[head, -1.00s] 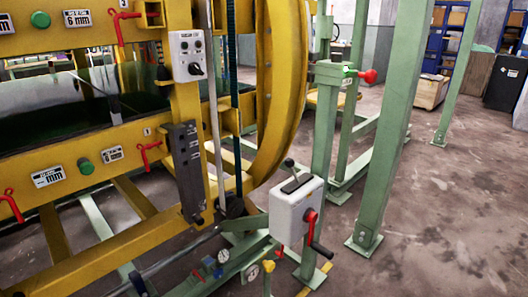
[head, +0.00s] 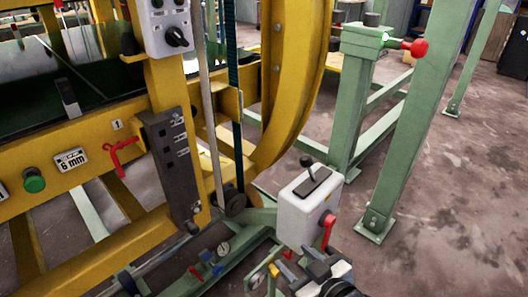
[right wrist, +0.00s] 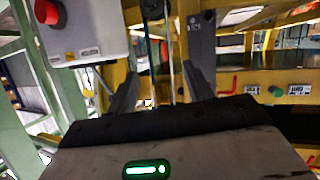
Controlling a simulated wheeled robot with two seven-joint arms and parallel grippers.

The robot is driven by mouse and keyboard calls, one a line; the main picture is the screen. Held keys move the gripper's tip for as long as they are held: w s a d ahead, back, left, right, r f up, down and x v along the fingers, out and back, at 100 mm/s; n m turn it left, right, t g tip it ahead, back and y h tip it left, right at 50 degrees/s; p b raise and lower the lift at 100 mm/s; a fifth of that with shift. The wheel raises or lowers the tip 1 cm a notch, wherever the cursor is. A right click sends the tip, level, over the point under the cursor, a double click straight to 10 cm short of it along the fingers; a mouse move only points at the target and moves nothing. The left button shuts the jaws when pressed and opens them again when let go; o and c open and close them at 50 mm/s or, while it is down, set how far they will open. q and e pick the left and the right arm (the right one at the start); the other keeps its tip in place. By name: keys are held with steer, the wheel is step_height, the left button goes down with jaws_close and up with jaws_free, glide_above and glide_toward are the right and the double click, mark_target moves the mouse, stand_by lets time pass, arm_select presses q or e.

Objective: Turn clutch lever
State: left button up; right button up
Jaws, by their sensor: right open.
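A white lever box (head: 305,212) stands on a green post right of the middle in the head view. A short black lever (head: 308,165) with a round knob stands up from its slotted top. I cannot tell by label which is the clutch lever. My right gripper (head: 296,266) is just below the box, apart from the levers as far as I can see. In the right wrist view, its two dark fingers (right wrist: 160,95) are spread with nothing held between them. A white box (right wrist: 85,28) with a red knob shows at upper left there. My left gripper is out of view.
The yellow machine frame (head: 90,140) with a grey switch box (head: 165,25) and red handles fills the left. A green post with a red knob (head: 419,48) and a slanted green column (head: 418,120) stand right. Gauges and pipes lie low beside my gripper.

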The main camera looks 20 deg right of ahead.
mark_target(309, 164)
steer(key=w+d+r+t+h, duration=0.4)
steer(key=w+d+r, duration=0.1)
steer(key=d+r, duration=0.5)
steer(key=w+d, duration=0.1)
steer(key=w, duration=0.4)
steer(key=w+f, duration=0.1)
steer(key=w, duration=0.4)
steer(key=w+d, duration=0.1)
steer(key=w, duration=0.4)
steer(key=shift+d+f, duration=0.3)
steer(key=shift+f, duration=0.05)
steer(key=shift+y, duration=0.4)
jaws_close()
